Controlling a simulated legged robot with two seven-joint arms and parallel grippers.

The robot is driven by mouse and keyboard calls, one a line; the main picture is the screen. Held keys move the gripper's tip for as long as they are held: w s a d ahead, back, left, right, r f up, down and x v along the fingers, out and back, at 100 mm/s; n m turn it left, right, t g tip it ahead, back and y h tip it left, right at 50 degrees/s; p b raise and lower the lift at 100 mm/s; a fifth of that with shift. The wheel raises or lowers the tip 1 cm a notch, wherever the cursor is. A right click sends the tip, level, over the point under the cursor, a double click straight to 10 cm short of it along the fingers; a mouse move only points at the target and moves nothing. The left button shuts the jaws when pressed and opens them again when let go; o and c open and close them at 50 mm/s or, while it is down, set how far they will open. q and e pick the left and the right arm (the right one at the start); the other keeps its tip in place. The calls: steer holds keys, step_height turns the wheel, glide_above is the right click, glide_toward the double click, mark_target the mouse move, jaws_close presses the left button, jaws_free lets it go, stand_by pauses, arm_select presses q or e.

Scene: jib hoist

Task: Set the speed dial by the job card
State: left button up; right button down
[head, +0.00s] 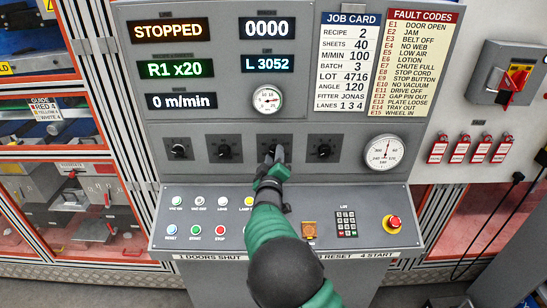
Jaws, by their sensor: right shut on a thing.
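The job card (347,62) is on the upper panel and reads recipe 2, sheets 40, m/min 100, batch 3, angle 120. A row of black dials runs below: the first (179,149), the second (224,152), the third (270,153) and the last (323,150). Their small labels and marks are too small to read. My right gripper (273,160) is shut on the third dial, mostly covering it. The speed display (181,101) reads 0 m/min. My left gripper is not in view.
Displays show STOPPED (171,31) and R1 x20 (175,69). The sloping desk below holds coloured buttons, a keypad (346,224) and a red stop button (394,222). A fault code list (417,62) is at right.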

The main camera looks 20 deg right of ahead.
steer(key=shift+f, duration=0.3)
